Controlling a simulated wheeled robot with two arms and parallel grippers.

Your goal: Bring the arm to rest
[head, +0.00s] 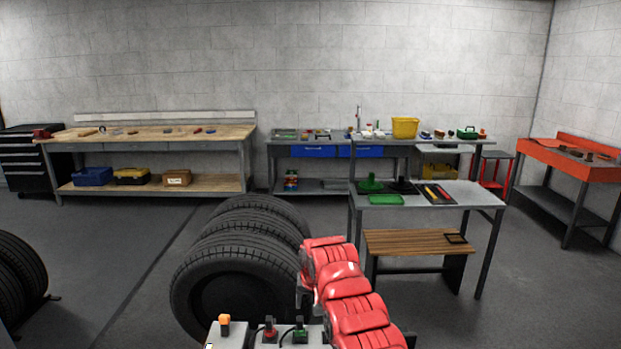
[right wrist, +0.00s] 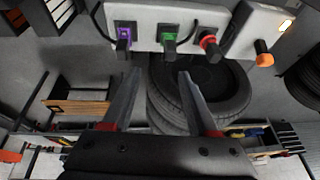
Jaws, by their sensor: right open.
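My right arm (head: 345,295) is red and reaches in from the bottom of the head view, bent in front of the stacked tires. My right gripper (right wrist: 158,88) shows in the right wrist view with its two grey fingers spread apart and nothing between them. The fingertips point toward a light grey panel (right wrist: 145,15) with coloured plugs or knobs, and look apart from it. In the head view the gripper itself is mostly hidden by the arm. My left gripper is not in view.
The panel carries a purple plug (right wrist: 124,34), green plug (right wrist: 169,37), red plug (right wrist: 208,40) and orange knob (right wrist: 264,58). Several tires (head: 235,265) stand just beyond. A grey table (head: 450,192) stands to the right. Open floor (head: 115,235) lies left.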

